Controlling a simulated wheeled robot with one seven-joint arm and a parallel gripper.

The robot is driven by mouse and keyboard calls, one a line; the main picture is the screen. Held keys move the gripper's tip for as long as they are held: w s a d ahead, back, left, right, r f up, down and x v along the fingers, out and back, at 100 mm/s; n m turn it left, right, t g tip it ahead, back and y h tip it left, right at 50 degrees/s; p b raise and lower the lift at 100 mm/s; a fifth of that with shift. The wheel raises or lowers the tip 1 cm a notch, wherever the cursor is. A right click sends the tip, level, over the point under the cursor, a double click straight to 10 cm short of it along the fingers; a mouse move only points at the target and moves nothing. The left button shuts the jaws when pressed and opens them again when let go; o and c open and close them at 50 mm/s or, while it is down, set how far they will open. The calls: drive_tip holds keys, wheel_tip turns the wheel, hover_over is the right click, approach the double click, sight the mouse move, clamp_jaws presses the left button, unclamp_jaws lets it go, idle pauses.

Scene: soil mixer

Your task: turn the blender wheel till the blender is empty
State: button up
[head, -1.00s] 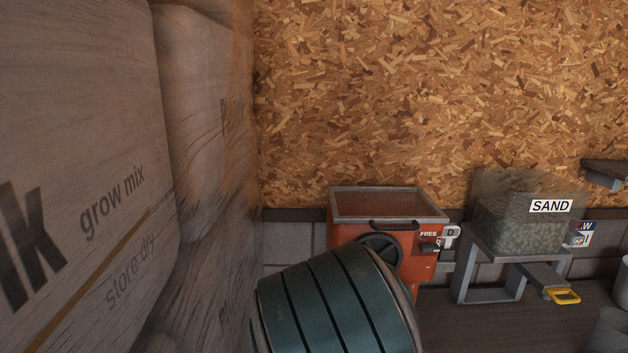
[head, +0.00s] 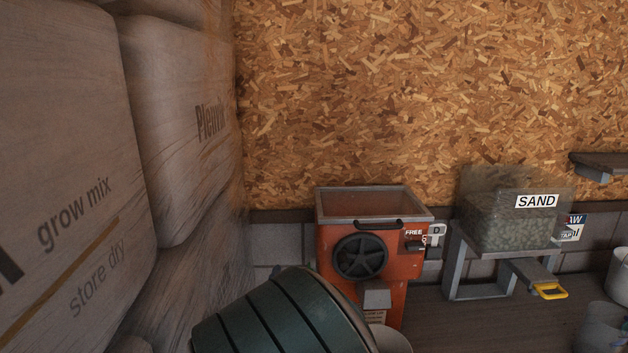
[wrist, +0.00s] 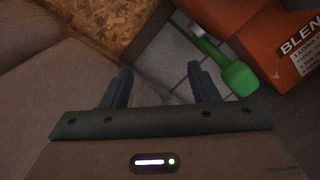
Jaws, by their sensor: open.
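The blender (head: 390,270) is an orange-red box with an open grey-rimmed hopper on top, standing against the chipboard wall. Its black spoked wheel (head: 360,257) is on the front face and shows whole. A small lever with a FREE label (head: 413,233) sits to the right of the wheel. In the wrist view my gripper (wrist: 160,80) is open and empty, apart from the orange blender body (wrist: 275,35) at upper right. A green-handled tool (wrist: 238,76) lies between the gripper and the blender there. The hopper's contents are hard to tell.
Stacked grow mix bags (head: 60,180) wall off the left side. A dark green ribbed drum (head: 285,320) blocks the lower front of the blender. A SAND bin (head: 510,222) on a stand with a yellow handle (head: 550,291) is at right.

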drive_tip(key=s, duration=0.7)
drive_tip(key=shift+s+d, duration=0.2)
drive_tip(key=shift+s, duration=0.2)
drive_tip(key=s+d+m+g+h+p, duration=0.25)
drive_tip(key=d+m+g+h, duration=0.8)
drive_tip(key=d, duration=0.95)
drive_tip(key=s+d+m+g+y, duration=0.35)
drive_tip(key=s+d+m, duration=0.4)
drive_tip(key=s, duration=0.25)
drive_tip(key=s+a+r+m+g+y+p, duration=0.1)
drive_tip(key=s+a+r+m+y, duration=0.1)
drive_tip(key=s+a+m+y, duration=0.4)
drive_tip(key=shift+s+a+r+m+y, duration=0.25)
drive_tip(key=shift+a+m+y, duration=0.4)
drive_tip(key=shift+m, duration=0.85)
